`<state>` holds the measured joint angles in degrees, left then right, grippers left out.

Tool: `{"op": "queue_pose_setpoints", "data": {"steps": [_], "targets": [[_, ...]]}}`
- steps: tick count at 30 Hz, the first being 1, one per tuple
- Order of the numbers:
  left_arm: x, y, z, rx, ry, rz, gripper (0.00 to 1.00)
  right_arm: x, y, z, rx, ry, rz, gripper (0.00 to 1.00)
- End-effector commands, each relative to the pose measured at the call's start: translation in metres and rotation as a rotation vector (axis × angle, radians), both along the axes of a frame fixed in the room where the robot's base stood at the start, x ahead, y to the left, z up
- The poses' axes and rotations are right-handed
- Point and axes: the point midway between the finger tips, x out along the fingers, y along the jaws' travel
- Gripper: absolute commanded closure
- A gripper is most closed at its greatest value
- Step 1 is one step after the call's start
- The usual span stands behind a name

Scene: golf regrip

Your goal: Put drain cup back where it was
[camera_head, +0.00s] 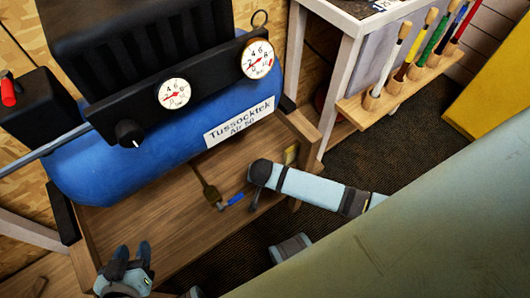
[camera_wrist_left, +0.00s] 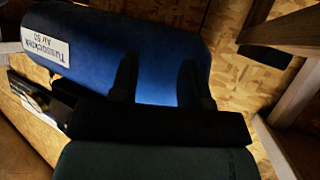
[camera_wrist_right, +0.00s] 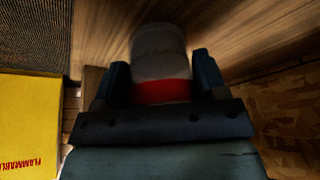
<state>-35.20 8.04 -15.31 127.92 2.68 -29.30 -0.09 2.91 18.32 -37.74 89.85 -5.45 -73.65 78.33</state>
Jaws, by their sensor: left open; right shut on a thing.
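The drain cup (camera_wrist_right: 160,48) is a pale grey cylinder with a red band, seen in the right wrist view. My right gripper (camera_wrist_right: 161,76) is shut on it, one finger on each side. Its far end is blurred against wood. In the head view I cannot make out the cup or right gripper clearly. My left gripper (camera_head: 132,254) is open and empty at the lower left; its spread fingers (camera_wrist_left: 158,82) show before the blue tank in the left wrist view. The blue compressor tank (camera_head: 160,165) sits above a wooden shelf with a brass, blue-handled valve (camera_head: 232,200).
The wooden shelf (camera_head: 130,225) has bare board in front of the tank. A rack of colored-handled clubs (camera_head: 415,70) hangs at the upper right. A yellow cabinet (camera_head: 500,90) stands at the right; it also shows in the right wrist view (camera_wrist_right: 30,125). A dark mat covers the floor.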

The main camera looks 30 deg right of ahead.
Motion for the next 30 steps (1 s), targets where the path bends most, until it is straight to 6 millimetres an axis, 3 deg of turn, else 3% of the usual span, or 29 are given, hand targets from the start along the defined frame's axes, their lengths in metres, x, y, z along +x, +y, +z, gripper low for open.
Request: {"op": "queue_pose_setpoints", "data": {"steps": [3,14,15,18,26,30], "targets": [[0.0,0.0,-0.003,-0.006,-0.005,-0.001,0.57,0.001,-0.001,-0.017,-0.001,0.0,0.0,0.61],[0.001,0.0,0.006,-0.008,-0.018,-0.001,0.57,0.0,0.0,-0.019,0.001,-0.001,-0.001,0.61],[0.001,0.0,0.006,-0.008,-0.018,-0.001,0.57,0.001,0.0,-0.019,0.0,-0.002,-0.001,0.27],[0.001,0.0,0.004,-0.007,-0.015,-0.001,0.57,0.0,0.0,-0.019,0.0,-0.001,0.0,0.09],[0.0,0.0,-0.001,-0.004,-0.005,-0.002,0.57,0.001,0.0,-0.018,0.0,-0.001,0.0,0.09],[0.0,0.0,0.003,-0.003,-0.005,-0.002,0.57,-0.002,0.002,-0.008,0.002,-0.001,0.0,0.09]]}}
